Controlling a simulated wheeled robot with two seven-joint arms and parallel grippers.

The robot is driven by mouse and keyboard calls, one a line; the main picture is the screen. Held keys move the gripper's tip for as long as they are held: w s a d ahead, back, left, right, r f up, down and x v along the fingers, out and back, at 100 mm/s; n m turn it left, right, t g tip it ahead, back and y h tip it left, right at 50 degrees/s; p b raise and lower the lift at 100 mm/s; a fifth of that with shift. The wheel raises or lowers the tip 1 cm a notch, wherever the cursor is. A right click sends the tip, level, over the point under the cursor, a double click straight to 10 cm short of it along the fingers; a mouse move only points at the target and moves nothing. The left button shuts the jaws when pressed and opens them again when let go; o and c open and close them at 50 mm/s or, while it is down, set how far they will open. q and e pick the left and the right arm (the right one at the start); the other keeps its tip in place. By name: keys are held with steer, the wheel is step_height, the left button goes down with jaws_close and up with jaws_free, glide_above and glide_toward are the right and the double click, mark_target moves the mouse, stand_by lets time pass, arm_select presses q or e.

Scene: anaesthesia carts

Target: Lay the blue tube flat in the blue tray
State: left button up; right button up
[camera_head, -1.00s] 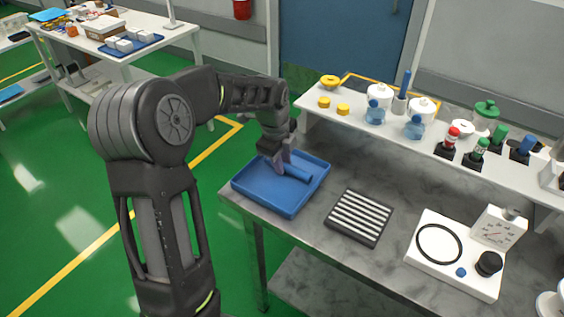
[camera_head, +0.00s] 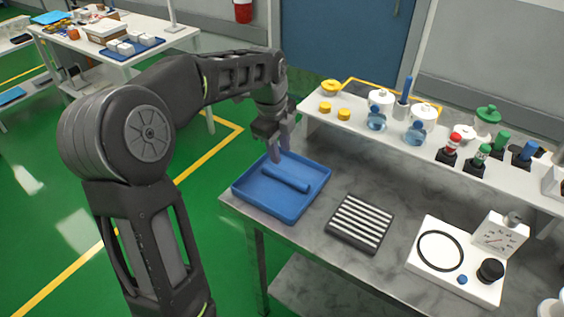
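The blue tube (camera_head: 286,179) lies flat in the blue tray (camera_head: 262,201), which stands at the left end of the grey bench. My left gripper (camera_head: 280,152) is above the tray's far side, with its fingers pointing down and apart. It is empty and clear of the tube. My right gripper is not in view.
A black rack with white strips (camera_head: 360,222) lies to the right of the tray, and a white instrument (camera_head: 455,262) stands further right. A raised white shelf (camera_head: 430,140) with bottles and jars runs behind. Bare bench lies between the tray and the rack.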

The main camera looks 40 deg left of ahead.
arm_select(q)
steer(key=shift+s+r, duration=0.2)
steer(key=shift+r, duration=0.9)
steer(key=shift+s+r, duration=0.15)
steer(key=shift+r, duration=0.9)
